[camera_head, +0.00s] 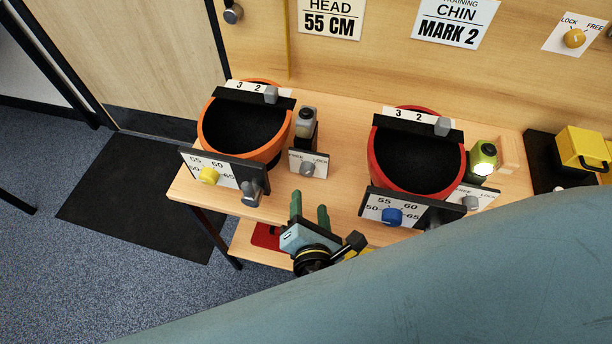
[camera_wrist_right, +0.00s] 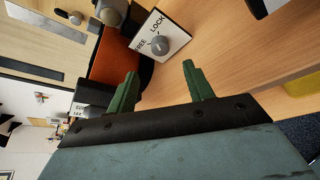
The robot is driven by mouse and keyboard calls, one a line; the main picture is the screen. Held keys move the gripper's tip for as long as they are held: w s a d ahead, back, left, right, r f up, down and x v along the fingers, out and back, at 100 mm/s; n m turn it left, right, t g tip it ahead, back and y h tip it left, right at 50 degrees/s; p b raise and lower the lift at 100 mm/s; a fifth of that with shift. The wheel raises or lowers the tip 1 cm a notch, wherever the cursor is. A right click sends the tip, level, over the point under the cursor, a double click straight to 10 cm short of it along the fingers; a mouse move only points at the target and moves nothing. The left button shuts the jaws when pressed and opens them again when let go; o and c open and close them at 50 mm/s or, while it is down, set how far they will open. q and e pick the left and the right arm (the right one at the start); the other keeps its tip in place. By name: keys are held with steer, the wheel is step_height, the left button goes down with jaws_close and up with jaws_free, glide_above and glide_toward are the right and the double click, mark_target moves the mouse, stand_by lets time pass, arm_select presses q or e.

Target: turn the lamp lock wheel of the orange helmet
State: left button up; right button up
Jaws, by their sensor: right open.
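The orange helmet (camera_head: 205,135) sits upside down at the left of the table. Its grey lamp lock wheel (camera_head: 308,169) is on a white FREE/LOCK plate at its right side, below a grey lamp (camera_head: 307,122). In the right wrist view the lock wheel (camera_wrist_right: 160,45) is ahead of the fingers, its mark hard to read. My right gripper (camera_head: 310,212) is open and empty, with green fingers, in front of the plate and apart from it. The wrist view shows the fingers (camera_wrist_right: 158,88) spread, with the wheel beyond the gap between them. My left gripper is not in view.
A red helmet (camera_head: 374,160) with a lit green lamp (camera_head: 484,157) stands to the right. A yellow dial (camera_head: 208,176) and a grey clamp (camera_head: 252,192) are on the orange helmet's front. A yellow box (camera_head: 583,147) is at far right. Signs hang on the back board.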

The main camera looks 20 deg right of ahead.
mark_target(306, 173)
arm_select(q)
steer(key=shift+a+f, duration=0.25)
arm_select(e)
steer(key=x, duration=0.9)
steer(key=shift+w+f, duration=0.1)
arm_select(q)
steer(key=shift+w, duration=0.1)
arm_select(e)
steer(key=c, duration=1)
steer(key=shift+p, duration=0.35)
steer(key=n+p, duration=0.1)
steer(key=p, duration=0.2)
steer(key=n+g+h+p, duration=0.1)
steer(key=n+p, duration=0.1)
steer(key=p, duration=0.1)
steer(key=shift+w+a+r+g+h, duration=0.15)
steer(key=shift+r+g+h, duration=0.15)
steer(key=shift+r, duration=0.05)
arm_select(q)
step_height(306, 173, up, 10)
steer(key=p, duration=0.3)
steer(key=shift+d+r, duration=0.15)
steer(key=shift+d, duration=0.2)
arm_select(e)
steer(key=shift+a+f+n+g+h, duration=0.15)
steer(key=shift+n+g+h, duration=0.35)
steer(key=shift+n, duration=0.4)
steer(key=o, duration=1)
